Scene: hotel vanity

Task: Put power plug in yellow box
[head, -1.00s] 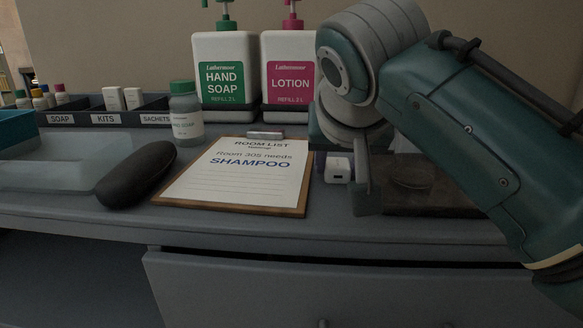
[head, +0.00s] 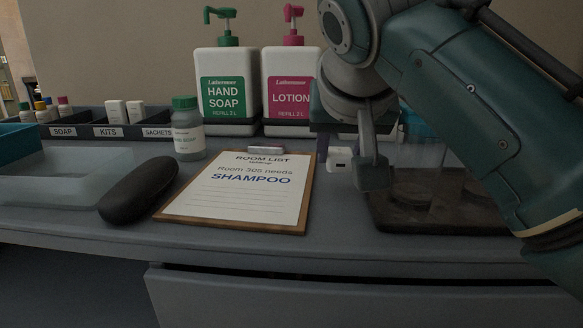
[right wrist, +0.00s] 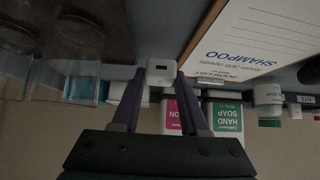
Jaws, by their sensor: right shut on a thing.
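The power plug (head: 340,159) is a small white block with a dark port on its face. My right gripper (head: 347,163) is shut on it and holds it just right of the clipboard's top edge, seemingly a little above the counter. In the right wrist view the plug (right wrist: 160,70) sits between the tips of the two dark fingers. The near finger and wrist partly cover this area in the head view. No yellow box shows in either view. My left gripper is not in view.
A clipboard (head: 185,212) lies at the middle, with a dark oval object (head: 138,190) to its left. A soap pump (head: 226,65), lotion pump (head: 288,65) and small bottle (head: 187,130) stand behind. A dark tray (head: 400,220) with glasses is at right, partly behind my arm.

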